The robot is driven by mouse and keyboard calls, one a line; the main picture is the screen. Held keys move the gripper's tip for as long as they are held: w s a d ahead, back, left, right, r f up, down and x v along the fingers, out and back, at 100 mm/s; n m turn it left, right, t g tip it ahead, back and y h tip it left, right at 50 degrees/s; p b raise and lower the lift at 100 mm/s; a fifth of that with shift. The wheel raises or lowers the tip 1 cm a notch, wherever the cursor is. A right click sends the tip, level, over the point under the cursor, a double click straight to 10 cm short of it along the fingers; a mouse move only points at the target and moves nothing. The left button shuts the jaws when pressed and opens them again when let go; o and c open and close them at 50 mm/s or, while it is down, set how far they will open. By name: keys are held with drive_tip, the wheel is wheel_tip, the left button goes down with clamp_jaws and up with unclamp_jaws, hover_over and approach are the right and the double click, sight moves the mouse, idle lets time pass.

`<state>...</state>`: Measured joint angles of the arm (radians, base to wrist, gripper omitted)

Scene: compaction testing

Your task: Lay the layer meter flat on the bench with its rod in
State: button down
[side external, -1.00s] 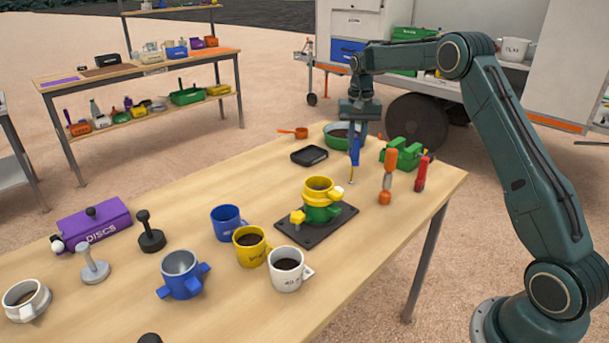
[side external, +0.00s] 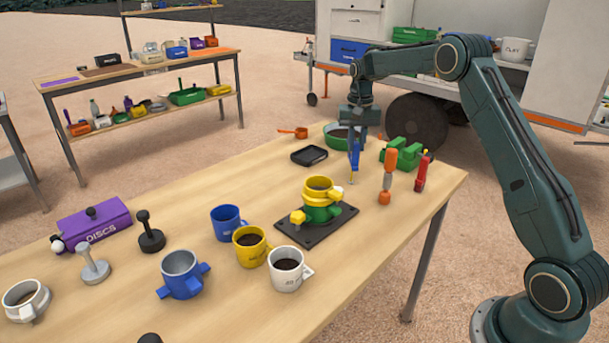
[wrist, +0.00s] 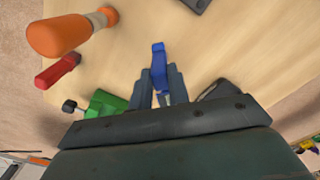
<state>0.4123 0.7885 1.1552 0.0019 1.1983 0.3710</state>
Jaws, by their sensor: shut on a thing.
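A blue tool with a thin rod, which looks like the layer meter (side external: 355,160), is held upright near the back right of the bench (side external: 165,222). Its thin rod shows below the blue body and points down; I cannot tell whether its tip touches the bench. My gripper (side external: 354,143) is shut on the blue body from above. In the wrist view the layer meter (wrist: 158,62) sits between the two dark fingers of my gripper (wrist: 161,85). The fingers hide part of its body.
A green block-like holder (side external: 402,155), an orange-handled tool (side external: 389,172) and a red tool (side external: 422,173) stand to the right.

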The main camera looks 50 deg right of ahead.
drive_tip(key=c, duration=1.3)
unclamp_jaws()
drive_tip(key=shift+c, duration=0.2)
drive_tip(key=shift+r, duration=0.1)
wheel_tip(320, 180, up, 13)
drive_tip(key=shift+a+r, duration=0.1)
drive_tip(key=shift+r, duration=0.05)
